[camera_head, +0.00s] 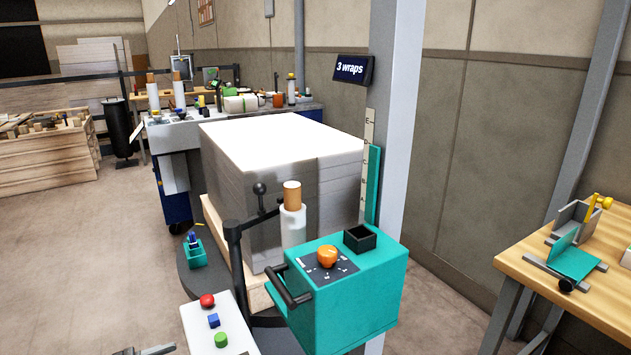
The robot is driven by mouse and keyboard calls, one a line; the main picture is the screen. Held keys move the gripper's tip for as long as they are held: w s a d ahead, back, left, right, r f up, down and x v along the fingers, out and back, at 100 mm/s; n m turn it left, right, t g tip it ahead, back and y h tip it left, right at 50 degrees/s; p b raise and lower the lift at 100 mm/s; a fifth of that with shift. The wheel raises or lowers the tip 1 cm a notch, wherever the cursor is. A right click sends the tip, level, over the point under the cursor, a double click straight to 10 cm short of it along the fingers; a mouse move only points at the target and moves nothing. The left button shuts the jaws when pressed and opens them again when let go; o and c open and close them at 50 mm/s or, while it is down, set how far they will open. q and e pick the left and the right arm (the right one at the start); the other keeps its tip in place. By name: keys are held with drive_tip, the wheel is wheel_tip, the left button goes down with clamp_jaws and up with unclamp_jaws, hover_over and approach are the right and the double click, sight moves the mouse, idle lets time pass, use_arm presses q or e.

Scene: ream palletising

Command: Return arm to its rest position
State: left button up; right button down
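A small dark grey part (145,350) at the bottom edge, left of centre, looks like the tip of my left gripper. It is mostly cut off, so I cannot tell whether it is open or shut. It is left of a white panel (238,341) and appears apart from it. My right gripper is out of view. A large stack of white paper (290,135) stands on a wooden pallet (216,222) on a dark round turntable (195,284).
A teal control box (350,290) with an orange knob stands before the stack, beside a grey column (388,120) with a "3 wraps" sign (353,69). A wooden table (530,265) is at right. Floor at left (80,260) is clear.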

use_arm(q)
drive_tip(key=s+a+f+n+t+y, duration=0.2)
drive_tip(key=s+f+n+y, duration=0.15)
drive_tip(key=f+y, duration=0.35)
drive_tip(key=s+a+f+n+t+y, duration=0.1)
drive_tip(key=s+f+n+y, duration=0.1)
drive_tip(key=f+n+y, duration=0.5)
drive_tip(key=s+a+f+n+t+y, duration=0.2)
drive_tip(key=s+f+n+y, duration=0.15)
drive_tip(key=f, duration=0.65)
drive_tip(key=s+d+f+g, duration=0.3)
drive_tip(key=s+f+g, duration=0.15)
drive_tip(key=s, duration=0.45)
drive_tip(key=s+d+f+g, duration=0.3)
drive_tip(key=s+f+g, duration=0.15)
drive_tip(key=s, duration=0.55)
drive_tip(key=s+d+f+g, duration=0.3)
drive_tip(key=s+f, duration=0.2)
drive_tip(key=s, duration=0.4)
drive_tip(key=s+r+p, duration=0.6)
drive_tip(key=s+p, duration=0.1)
drive_tip(key=p, duration=0.7)
drive_tip(key=shift+y, duration=0.35)
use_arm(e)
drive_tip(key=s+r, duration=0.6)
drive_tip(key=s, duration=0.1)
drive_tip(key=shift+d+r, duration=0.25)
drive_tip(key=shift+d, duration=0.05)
use_arm(q)
drive_tip(key=shift+a+r, duration=0.1)
